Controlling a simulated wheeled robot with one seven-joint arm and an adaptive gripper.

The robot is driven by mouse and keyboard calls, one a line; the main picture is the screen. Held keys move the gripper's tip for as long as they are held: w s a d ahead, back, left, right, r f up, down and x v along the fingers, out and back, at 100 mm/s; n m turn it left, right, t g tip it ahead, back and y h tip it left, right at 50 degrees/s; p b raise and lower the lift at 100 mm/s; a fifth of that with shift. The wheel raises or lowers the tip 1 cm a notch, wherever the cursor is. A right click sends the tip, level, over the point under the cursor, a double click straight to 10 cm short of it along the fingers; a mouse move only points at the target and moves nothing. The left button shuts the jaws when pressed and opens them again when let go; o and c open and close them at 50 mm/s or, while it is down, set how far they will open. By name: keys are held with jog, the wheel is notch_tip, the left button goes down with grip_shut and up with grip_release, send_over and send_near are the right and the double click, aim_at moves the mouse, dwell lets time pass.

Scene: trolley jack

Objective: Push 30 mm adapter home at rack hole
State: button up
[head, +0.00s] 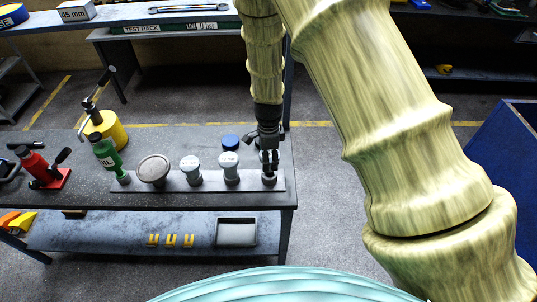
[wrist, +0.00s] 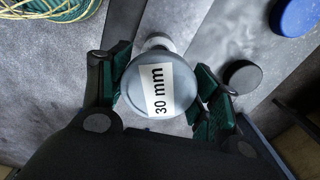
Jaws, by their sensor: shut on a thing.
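The 30 mm adapter (wrist: 172,88) is a grey round-topped piece with a white "30 mm" label, seen from above in the wrist view. My gripper (wrist: 163,88) has its green-padded fingers on either side of it and is shut on it. In the head view my gripper (head: 268,160) points down over the right end of the grey rack (head: 212,184). The adapter there is mostly covered by the fingers; only a grey base (head: 269,179) shows at the rack. I cannot see the hole or how deep the adapter sits.
A blue round thing (head: 231,142) lies behind. A black disc (wrist: 242,75) is close right in the wrist view. The bench's right edge is near.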

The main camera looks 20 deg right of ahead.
jog(key=shift+f, duration=0.4)
jog(key=shift+p, duration=0.4)
dwell(1.9)
jog(key=shift+f+b, duration=1.25)
jog(key=shift+f, duration=1.3)
dwell(0.8)
jog(key=o, duration=1.2)
jog(key=shift+s, duration=0.1)
notch_tip(320, 180, up, 12)
jog(key=shift+r, duration=0.1)
